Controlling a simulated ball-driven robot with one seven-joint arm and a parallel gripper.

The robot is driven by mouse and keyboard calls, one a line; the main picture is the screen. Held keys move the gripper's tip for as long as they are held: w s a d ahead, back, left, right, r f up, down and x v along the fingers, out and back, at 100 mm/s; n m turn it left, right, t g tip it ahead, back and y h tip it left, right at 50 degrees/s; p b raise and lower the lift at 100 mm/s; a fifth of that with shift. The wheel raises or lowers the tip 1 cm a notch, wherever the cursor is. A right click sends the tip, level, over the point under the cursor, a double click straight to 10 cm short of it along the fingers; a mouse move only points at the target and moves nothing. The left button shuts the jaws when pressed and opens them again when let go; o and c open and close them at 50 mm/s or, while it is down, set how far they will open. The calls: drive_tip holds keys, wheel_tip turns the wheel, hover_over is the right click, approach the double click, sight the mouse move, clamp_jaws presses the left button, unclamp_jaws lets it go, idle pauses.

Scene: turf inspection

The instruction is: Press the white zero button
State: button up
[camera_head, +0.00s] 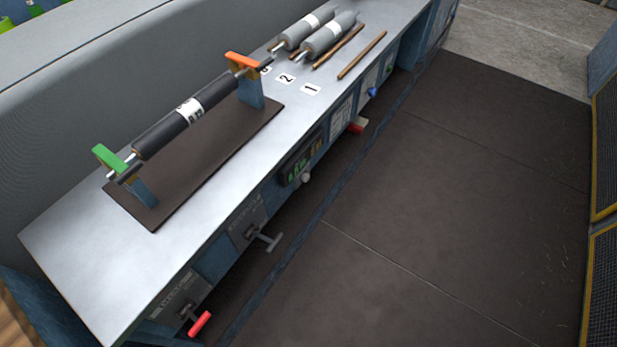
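A small round whitish button (306,178) sticks out from the front face of the long bench, just below a dark display panel (302,160) with green and yellow digits. It is small in this view, and I cannot read any mark on it. It is the only whitish button that I can make out on the bench front. Nothing touches it. My gripper is not in view.
The bench (75,265) front also bears a red handle (200,324), a grey T-handle (265,240), a red-and-white part (357,125) and a blue knob (372,91). A dark roller (170,130) lies on top. The dark floor (440,220) is clear.

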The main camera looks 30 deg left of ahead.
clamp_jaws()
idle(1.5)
